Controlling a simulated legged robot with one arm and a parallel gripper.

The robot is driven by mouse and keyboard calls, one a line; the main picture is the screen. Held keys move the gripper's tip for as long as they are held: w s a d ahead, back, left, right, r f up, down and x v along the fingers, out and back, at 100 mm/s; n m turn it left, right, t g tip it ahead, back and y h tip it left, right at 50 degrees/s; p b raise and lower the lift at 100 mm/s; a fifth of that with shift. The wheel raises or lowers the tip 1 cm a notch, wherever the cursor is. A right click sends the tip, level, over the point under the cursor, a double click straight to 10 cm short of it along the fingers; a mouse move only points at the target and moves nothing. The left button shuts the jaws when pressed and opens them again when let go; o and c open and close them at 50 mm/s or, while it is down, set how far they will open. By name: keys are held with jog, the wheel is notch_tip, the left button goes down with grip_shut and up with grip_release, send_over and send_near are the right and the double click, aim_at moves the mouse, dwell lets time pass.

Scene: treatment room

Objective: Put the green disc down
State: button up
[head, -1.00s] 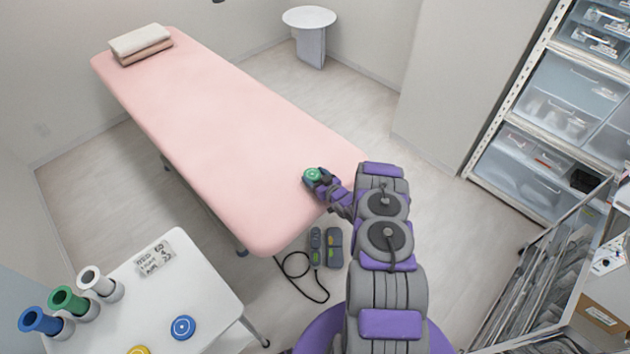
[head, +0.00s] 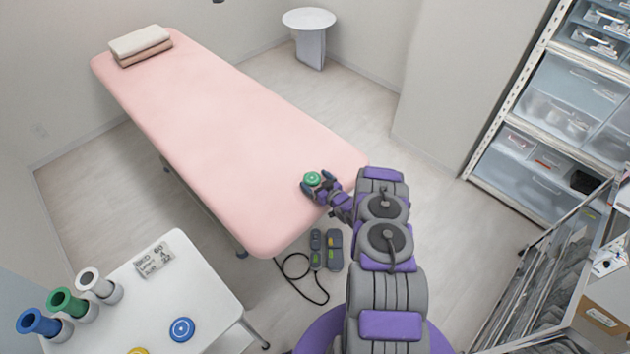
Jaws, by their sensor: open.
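The green disc (head: 313,179) lies on the pink treatment bed (head: 215,130), near its right edge at the near end. My gripper (head: 318,187) is open at the disc, with its fingers apart around or just beside it. Whether a finger still touches the disc is too small to tell. My arm reaches in from the lower right, and the disc's underside is hidden.
A white table (head: 200,295) at lower left holds a blue disc (head: 182,329), part of a yellow disc (head: 139,351), a label card (head: 153,260) and coloured cylinders. Folded towels (head: 140,42) lie at the bed's far end. The bed's middle is clear.

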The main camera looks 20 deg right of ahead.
jog(key=p+v, duration=0.3)
jog(key=v, duration=0.8)
jog(key=w+r, duration=0.1)
jog(key=r, duration=0.1)
jog(key=w+r+g, duration=0.1)
jog(key=w, duration=0.1)
jog(key=w+d+r+g, duration=0.1)
jog(key=w+r, duration=0.1)
jog(key=shift+r+n+h, duration=0.3)
jog(key=shift+r+n, duration=0.05)
jog(key=shift+n, duration=0.05)
jog(key=s+a+r+g+h, duration=0.2)
jog(key=a+r+g, duration=0.1)
jog(key=r, duration=0.8)
jog(key=s+a+r+g+h, duration=0.15)
jog(key=r+g, duration=0.25)
jog(key=r, duration=0.7)
jog(key=s+a+r+m+g, duration=0.1)
jog(key=s+a+r, duration=0.5)
jog(key=s, duration=0.8)
jog(key=s+a+r+m+g, duration=0.1)
jog(key=s+a+r+g, duration=0.3)
jog(key=s, duration=1)
jog(key=s+a+r+m+g+y, duration=0.1)
jog(key=s+a+r+g, duration=0.2)
jog(key=s+a+r, duration=0.5)
jog(key=s, duration=0.5)
jog(key=shift+s, duration=0.4)
